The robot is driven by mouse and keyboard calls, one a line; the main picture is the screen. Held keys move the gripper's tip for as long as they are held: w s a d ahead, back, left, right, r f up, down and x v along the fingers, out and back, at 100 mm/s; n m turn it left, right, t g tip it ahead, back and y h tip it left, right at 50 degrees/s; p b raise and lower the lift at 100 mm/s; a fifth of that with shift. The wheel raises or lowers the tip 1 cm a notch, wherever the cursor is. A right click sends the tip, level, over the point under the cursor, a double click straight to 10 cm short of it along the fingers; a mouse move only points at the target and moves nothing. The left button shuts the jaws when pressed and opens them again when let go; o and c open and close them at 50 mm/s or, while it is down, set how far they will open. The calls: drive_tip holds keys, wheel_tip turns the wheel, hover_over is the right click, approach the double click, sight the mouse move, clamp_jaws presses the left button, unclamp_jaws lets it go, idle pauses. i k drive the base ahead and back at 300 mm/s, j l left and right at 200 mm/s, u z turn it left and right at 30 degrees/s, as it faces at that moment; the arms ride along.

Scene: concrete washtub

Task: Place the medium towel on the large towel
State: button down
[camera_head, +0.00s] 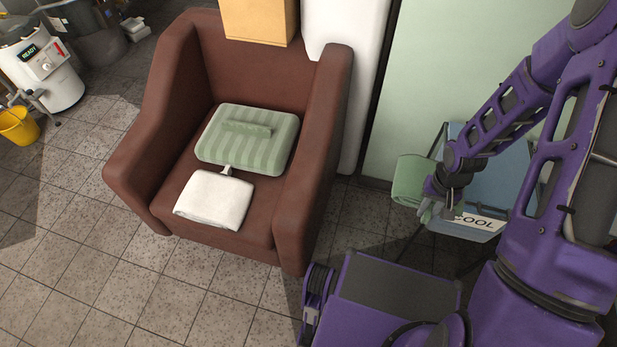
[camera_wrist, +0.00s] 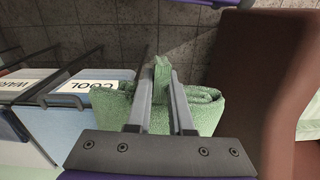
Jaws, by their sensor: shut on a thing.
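A plain green folded towel, apparently the medium towel (camera_wrist: 205,112), is in my gripper (camera_wrist: 160,72). The two fingers are shut on a raised fold on its top. In the head view the green towel (camera_head: 407,181) hangs from my gripper (camera_head: 430,205), beside the blue bin and right of the armchair. A bigger green striped bundle, apparently the large towel (camera_head: 222,151), lies on the armchair seat towards the back, with a raised fold on top. A white folded towel (camera_head: 212,202) lies in front of it, near the seat's front edge.
The brown armchair (camera_head: 322,175) has high arms; its right arm stands between my gripper and the seat. A blue bin (camera_head: 478,226) labelled COOL is by the green wall. A cardboard box (camera_head: 260,20) is behind the chair. A yellow bucket (camera_head: 18,127) stands far left.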

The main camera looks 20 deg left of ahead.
sight(211, 198)
drive_tip(key=k+j, duration=0.2)
drive_tip(key=k, duration=0.35)
drive_tip(key=k+j+z, duration=0.15)
drive_tip(key=k+j, duration=0.4)
drive_tip(key=j, duration=0.3)
drive_tip(key=k+j+z, duration=0.1)
drive_tip(key=j, duration=1)
drive_tip(key=i+j, duration=0.15)
drive_tip(key=j, duration=0.2)
drive_tip(key=i+j+z, duration=0.1)
drive_tip(key=j, duration=0.25)
drive_tip(key=i+j, duration=0.15)
drive_tip(key=j, duration=0.2)
drive_tip(key=l+z, duration=0.05)
